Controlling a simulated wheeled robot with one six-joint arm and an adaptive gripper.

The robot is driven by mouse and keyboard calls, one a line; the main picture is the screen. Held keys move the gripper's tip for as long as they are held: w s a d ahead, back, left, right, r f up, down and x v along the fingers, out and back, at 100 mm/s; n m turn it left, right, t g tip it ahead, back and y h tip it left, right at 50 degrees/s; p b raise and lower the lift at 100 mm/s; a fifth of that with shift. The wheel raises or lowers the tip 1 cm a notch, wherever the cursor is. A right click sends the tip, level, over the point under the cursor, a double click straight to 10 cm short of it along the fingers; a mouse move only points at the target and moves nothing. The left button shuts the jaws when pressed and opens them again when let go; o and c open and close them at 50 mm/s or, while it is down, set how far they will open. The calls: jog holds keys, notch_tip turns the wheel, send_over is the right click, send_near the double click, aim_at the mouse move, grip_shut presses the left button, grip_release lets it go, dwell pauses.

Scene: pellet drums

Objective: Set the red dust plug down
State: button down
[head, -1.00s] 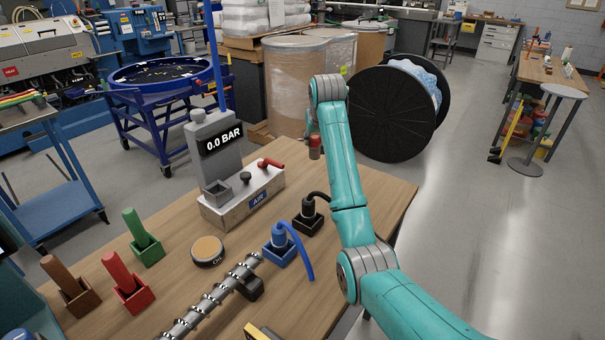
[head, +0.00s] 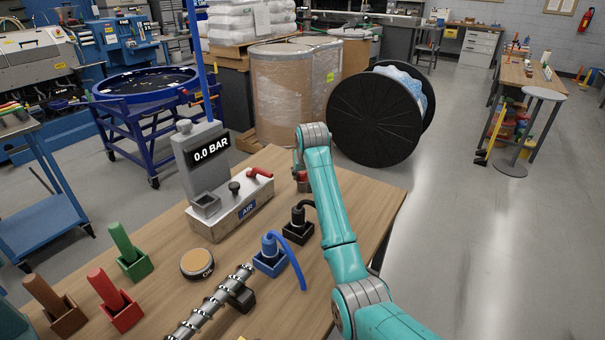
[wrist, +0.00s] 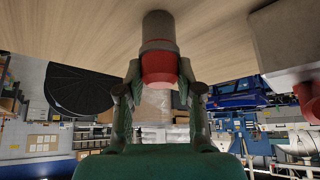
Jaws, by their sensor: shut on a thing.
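The red dust plug (wrist: 158,62) is red with a grey cylindrical part. It sits between the two fingers of my gripper (wrist: 160,78), which are shut on it. In the wrist view the wooden table (wrist: 90,30) fills the top, and the plug's grey end points toward it. In the head view the plug (head: 303,187) is low at the table's far right part, right of the grey air unit (head: 245,205). My gripper (head: 300,172) is partly hidden by my arm. I cannot tell whether the grey end touches the wood.
A black plug in its holder (head: 298,228) and a blue plug with a hose (head: 269,255) stand nearer on the table. Green, red and brown plugs stand in holders at the left. A round disc (head: 197,262) lies on the table. Bare wood surrounds the held plug.

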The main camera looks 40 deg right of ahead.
jog(key=c, duration=0.7)
grip_release()
jog(key=shift+f, duration=0.1)
jog(key=shift+c, duration=0.2)
jog(key=v, duration=1.2)
jog(key=shift+d, duration=0.1)
